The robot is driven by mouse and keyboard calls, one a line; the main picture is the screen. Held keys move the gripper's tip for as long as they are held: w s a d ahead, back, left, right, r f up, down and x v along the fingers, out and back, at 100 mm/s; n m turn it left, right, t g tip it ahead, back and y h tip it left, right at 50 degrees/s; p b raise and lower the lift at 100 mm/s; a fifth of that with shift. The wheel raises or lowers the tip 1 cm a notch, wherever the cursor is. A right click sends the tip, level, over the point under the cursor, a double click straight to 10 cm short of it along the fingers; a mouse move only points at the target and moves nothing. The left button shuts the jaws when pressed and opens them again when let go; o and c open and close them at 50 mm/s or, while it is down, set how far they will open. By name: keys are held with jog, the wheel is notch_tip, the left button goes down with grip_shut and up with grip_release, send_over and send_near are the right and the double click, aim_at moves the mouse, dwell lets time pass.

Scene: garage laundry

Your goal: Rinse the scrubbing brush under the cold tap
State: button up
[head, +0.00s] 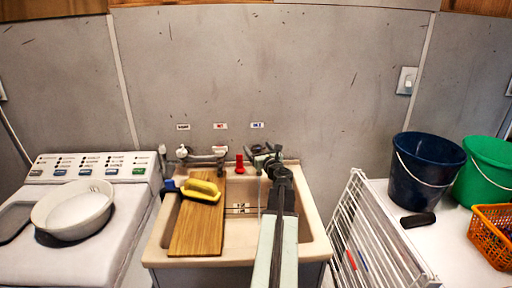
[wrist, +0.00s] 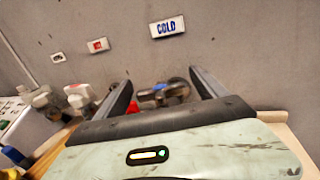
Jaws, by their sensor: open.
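The yellow scrubbing brush (head: 201,189) lies on the wooden board (head: 196,232) across the left part of the sink (head: 300,243). My gripper (head: 266,160) is away from the brush, up at the taps under the blue label (head: 257,125). In the wrist view this label reads COLD (wrist: 168,28). My gripper (wrist: 163,88) is open there, with a grey tap with a blue mark (wrist: 162,94) showing between its fingers. I cannot tell whether they touch it. A thin pale vertical line shows below the tap; I cannot tell if it is water.
Another tap (head: 205,157) and a red object (head: 239,163) are left of my gripper. A washing machine with a white bowl (head: 74,208) stands left. A white drying rack (head: 365,240), blue bucket (head: 425,170), green bucket (head: 487,170) and orange basket (head: 490,238) are right.

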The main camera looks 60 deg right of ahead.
aim_at(261, 151)
jog(key=v, duration=0.5)
jog(key=shift+s+a, duration=0.1)
jog(key=shift+a, duration=0.1)
jog(key=shift+d, duration=0.1)
